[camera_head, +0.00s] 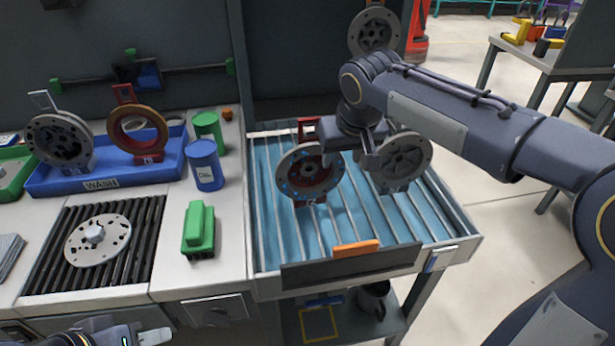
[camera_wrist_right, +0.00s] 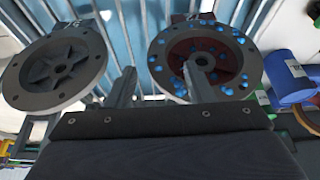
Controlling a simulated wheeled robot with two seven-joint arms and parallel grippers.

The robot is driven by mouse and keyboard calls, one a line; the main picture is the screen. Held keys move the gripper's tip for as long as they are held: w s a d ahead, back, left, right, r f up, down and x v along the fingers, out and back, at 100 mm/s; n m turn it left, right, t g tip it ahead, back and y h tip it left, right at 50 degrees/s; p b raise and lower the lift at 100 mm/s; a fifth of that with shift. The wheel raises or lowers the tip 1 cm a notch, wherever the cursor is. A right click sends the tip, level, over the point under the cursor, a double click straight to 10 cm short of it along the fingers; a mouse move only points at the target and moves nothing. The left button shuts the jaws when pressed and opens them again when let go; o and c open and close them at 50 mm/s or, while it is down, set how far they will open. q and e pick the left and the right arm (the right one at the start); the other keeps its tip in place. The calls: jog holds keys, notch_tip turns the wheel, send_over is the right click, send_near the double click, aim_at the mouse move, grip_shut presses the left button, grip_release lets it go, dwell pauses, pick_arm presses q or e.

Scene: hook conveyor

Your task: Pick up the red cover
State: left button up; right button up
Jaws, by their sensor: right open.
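A cover with a dark red face, grey rim and blue spots (camera_head: 295,184) stands upright in a red holder on the roller conveyor. My right gripper (camera_head: 350,160) is open above the conveyor, beside this cover. In the right wrist view, one finger overlaps the spotted cover (camera_wrist_right: 222,58) near its hub, and the other is in the gap beside a grey cover (camera_wrist_right: 32,88); contact cannot be told. A reddish-brown ring-shaped cover (camera_head: 118,135) stands in the blue WASH tray (camera_head: 60,185). My left gripper (camera_head: 150,338) shows only partly at the bottom edge.
The grey cover (camera_head: 410,158) stands close right of the spotted one. Another stands behind (camera_head: 375,28). An orange block (camera_head: 356,249) is at the conveyor's front edge. Blue (camera_head: 206,170) and green (camera_head: 208,125) canisters and a green brush-like block (camera_head: 199,230) are left. The front rollers are mostly clear.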

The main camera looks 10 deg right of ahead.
aim_at(337, 167)
jog(key=b+x, duration=0.1)
jog(key=x, duration=0.4)
jog(key=shift+f, duration=0.1)
grip_shut()
